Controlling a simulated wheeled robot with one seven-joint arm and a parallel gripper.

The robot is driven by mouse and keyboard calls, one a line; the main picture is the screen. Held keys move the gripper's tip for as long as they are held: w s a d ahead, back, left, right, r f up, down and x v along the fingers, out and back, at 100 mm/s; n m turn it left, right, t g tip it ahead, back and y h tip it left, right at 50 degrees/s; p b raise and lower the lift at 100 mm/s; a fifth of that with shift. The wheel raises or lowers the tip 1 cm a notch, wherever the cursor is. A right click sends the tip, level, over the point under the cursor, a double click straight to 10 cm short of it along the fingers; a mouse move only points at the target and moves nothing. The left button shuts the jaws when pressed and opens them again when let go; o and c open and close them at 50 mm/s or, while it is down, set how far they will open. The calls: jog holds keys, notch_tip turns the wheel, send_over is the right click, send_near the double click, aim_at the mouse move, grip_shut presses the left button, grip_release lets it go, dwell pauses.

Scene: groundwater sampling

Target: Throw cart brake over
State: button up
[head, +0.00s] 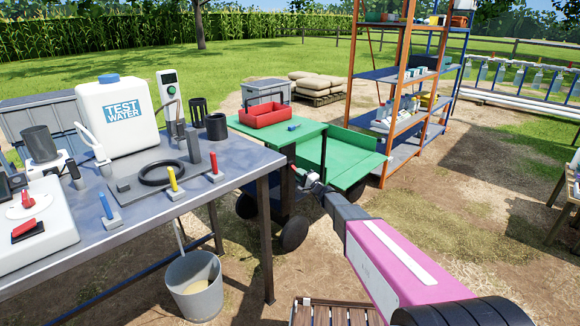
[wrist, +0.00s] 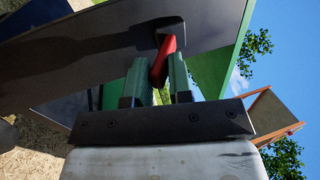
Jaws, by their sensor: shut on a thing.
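The green cart (head: 346,160) stands beyond the right end of the grey work table, with dark wheels below. Its brake lever, a red handle (wrist: 163,62), sits on a dark mount under a dark panel in the wrist view. My gripper (wrist: 158,78) has its two green fingers on either side of the red handle, shut on it. In the head view my gripper (head: 306,179) reaches to the near side of the cart, and only a small red bit shows at its tip. The lever's lower end is partly hidden by the fingers.
The grey table (head: 135,222) at left holds a white test water jug (head: 117,113) and several coloured levers. A grey bucket (head: 195,287) stands under its edge. A red tray (head: 265,116) rests on the cart. An orange shelf rack (head: 397,90) stands behind right.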

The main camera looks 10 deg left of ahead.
jog(key=shift+o, duration=0.2)
jog(key=shift+w+a+f, duration=0.1)
jog(key=shift+a+f, duration=0.05)
jog(key=shift+f, duration=0.25)
jog(key=shift+o, duration=0.3)
jog(key=shift+w+a+f+t+y, duration=0.4)
jog(key=shift+w+a+f+y, duration=0.1)
jog(key=shift+f, duration=0.15)
jog(key=shift+o, duration=0.2)
jog(key=shift+w+a+f+t+y, duration=0.15)
jog(key=shift+a+f+t+y, duration=0.15)
jog(key=shift+y, duration=0.1)
jog(key=o, duration=0.6)
jog(key=shift+c, duration=0.2)
jog(key=v, duration=1.1)
jog(key=shift+r, duration=0.1)
